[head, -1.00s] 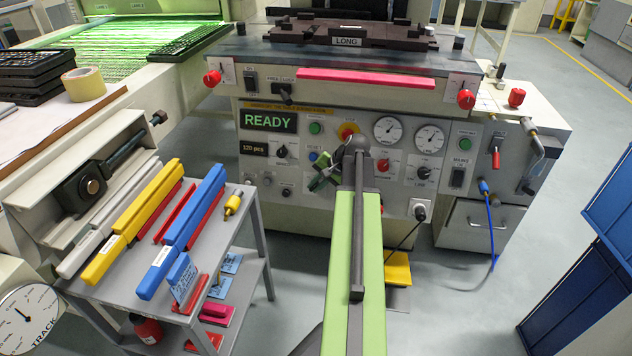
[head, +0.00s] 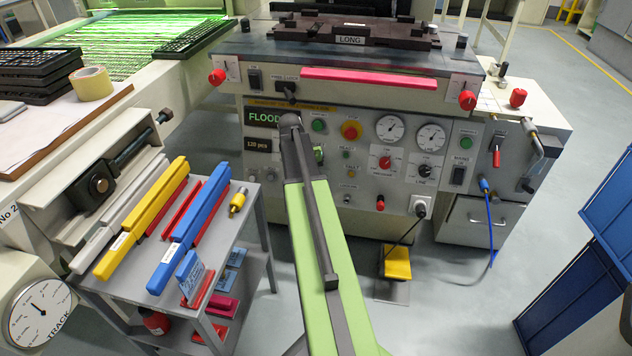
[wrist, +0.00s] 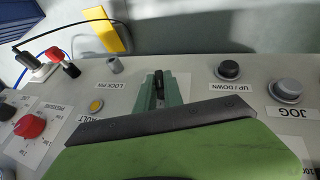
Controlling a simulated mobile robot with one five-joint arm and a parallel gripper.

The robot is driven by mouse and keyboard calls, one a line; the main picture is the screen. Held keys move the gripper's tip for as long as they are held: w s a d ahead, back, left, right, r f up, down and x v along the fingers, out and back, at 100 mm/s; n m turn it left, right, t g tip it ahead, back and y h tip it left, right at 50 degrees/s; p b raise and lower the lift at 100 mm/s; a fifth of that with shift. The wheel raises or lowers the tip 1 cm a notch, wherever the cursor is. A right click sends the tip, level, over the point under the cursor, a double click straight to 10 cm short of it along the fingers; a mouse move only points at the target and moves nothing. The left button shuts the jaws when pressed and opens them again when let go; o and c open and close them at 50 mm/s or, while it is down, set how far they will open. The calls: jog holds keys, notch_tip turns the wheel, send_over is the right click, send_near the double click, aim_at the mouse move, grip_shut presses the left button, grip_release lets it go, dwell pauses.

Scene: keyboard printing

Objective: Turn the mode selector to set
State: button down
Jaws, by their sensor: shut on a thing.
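The mode selector (wrist: 158,76) shows in the wrist view as a narrow black handle on the grey panel. My gripper (wrist: 160,92) is shut on it, with a green finger on each side. The selector's label and marks are hidden, so its pointed setting cannot be read. In the head view my arm covers the selector, and only a bit of my green gripper (head: 318,155) shows beside the arm. The display (head: 264,117) above reads "FLOOD", partly cut off by my arm.
In the wrist view, the UP/DOWN button (wrist: 228,70) and JOG button (wrist: 285,90) sit to the right, the lock pin knob (wrist: 114,65) and a red knob (wrist: 30,126) to the left. A grey cart (head: 262,225) with coloured bars stands left of my arm.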

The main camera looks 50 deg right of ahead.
jog(key=g+h+b, duration=0.1)
jog(key=w+n+g+h+b, duration=0.1)
jog(key=shift+a+f+b, duration=0.1)
jog(key=shift+f+b, duration=0.3)
jog(key=shift+s+r+n+g+h+b, duration=0.1)
jog(key=shift+n+g+h+b, duration=0.55)
jog(key=shift+b, duration=0.45)
jog(key=shift+r, duration=0.1)
jog(key=c, duration=1.5)
grip_release()
jog(key=shift+o, duration=0.2)
jog(key=shift+s, duration=0.15)
